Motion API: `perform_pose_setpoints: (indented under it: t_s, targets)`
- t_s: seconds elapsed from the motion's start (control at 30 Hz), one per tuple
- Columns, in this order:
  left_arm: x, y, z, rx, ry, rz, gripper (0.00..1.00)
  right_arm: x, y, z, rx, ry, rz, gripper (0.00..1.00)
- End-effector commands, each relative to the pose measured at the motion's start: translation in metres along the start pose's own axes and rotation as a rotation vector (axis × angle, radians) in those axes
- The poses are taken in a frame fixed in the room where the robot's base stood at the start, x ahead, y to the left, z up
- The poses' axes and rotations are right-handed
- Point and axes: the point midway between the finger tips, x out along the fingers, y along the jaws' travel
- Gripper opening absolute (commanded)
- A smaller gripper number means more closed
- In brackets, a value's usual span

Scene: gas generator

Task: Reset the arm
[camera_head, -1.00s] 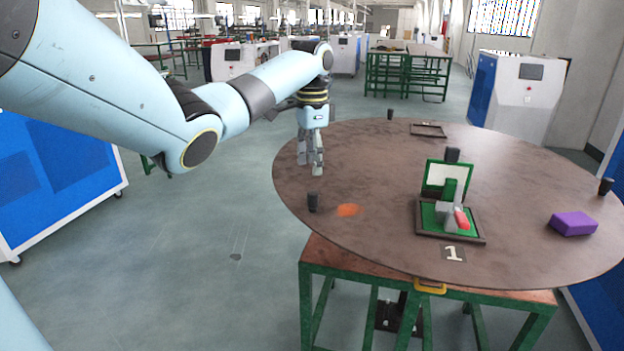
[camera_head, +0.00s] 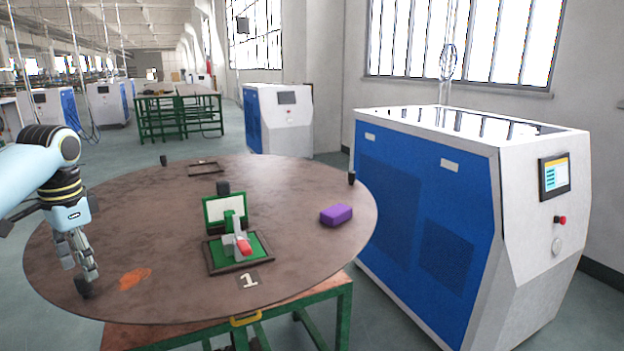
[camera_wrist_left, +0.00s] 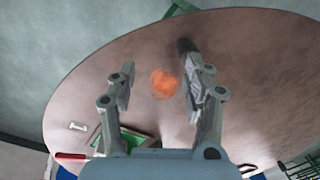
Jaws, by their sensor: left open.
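My left gripper (camera_head: 82,265) hangs fingers down at the left side of the round brown table (camera_head: 300,180). In the head view its fingertips overlap a black peg (camera_head: 84,288) near the table's left edge. In the left wrist view my left gripper (camera_wrist_left: 163,88) is open, with nothing between its fingers. An orange patch (camera_wrist_left: 163,84) on the tabletop shows in the gap, below the fingers. The same orange patch (camera_head: 134,278) lies right of the gripper in the head view. My right gripper is not in view.
A green fixture (camera_head: 212,213) with a red handle (camera_head: 244,247) stands in a dark frame behind a "1" label (camera_head: 248,281). A purple block (camera_head: 336,215) lies to its right. An empty dark frame (camera_head: 204,169) lies at the back. A large blue-and-white machine (camera_head: 430,200) stands right of the table.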

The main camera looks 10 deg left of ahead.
Motion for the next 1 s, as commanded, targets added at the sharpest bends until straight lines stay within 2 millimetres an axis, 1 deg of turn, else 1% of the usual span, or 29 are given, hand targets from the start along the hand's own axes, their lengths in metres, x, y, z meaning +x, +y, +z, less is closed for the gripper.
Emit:
perform_pose_setpoints:
  t_s: [0.03, 0.07, 0.1, 0.17, 0.2, 0.3, 0.4, 0.5, 0.6, 0.73, 0.93, 1.0]
  targets:
    - [0.025, 0.035, 0.006, 0.021, -0.002, -0.017, 0.51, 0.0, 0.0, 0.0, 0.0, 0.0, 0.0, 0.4]
    - [0.036, 0.054, 0.01, 0.026, 0.004, -0.031, 0.51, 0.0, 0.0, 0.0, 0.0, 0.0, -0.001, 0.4]
    - [0.05, 0.082, 0.017, 0.029, 0.018, -0.048, 0.51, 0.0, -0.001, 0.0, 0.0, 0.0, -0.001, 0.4]
    - [0.065, 0.122, 0.031, 0.024, 0.046, -0.068, 0.51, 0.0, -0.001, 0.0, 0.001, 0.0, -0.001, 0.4]
    - [0.07, 0.147, 0.042, 0.014, 0.068, -0.075, 0.51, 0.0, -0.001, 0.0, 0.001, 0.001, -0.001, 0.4]
    - [0.074, 0.196, 0.066, -0.022, 0.122, -0.083, 0.51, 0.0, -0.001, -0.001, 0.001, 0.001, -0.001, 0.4]
    - [0.069, 0.229, 0.087, -0.063, 0.164, -0.083, 0.51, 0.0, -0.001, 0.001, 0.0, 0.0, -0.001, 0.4]
    - [0.061, 0.253, 0.105, -0.105, 0.2, -0.08, 0.51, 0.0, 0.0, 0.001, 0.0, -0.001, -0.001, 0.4]
    - [0.051, 0.272, 0.121, -0.147, 0.23, -0.076, 0.51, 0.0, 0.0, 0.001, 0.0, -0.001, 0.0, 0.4]
    - [0.036, 0.289, 0.139, -0.202, 0.263, -0.072, 0.51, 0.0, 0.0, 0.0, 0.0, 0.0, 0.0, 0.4]
    - [0.013, 0.308, 0.164, -0.284, 0.306, -0.072, 0.51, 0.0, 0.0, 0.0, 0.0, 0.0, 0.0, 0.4]
    - [0.036, 0.305, 0.159, -0.284, 0.297, -0.072, 0.51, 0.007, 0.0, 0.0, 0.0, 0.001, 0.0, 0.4]
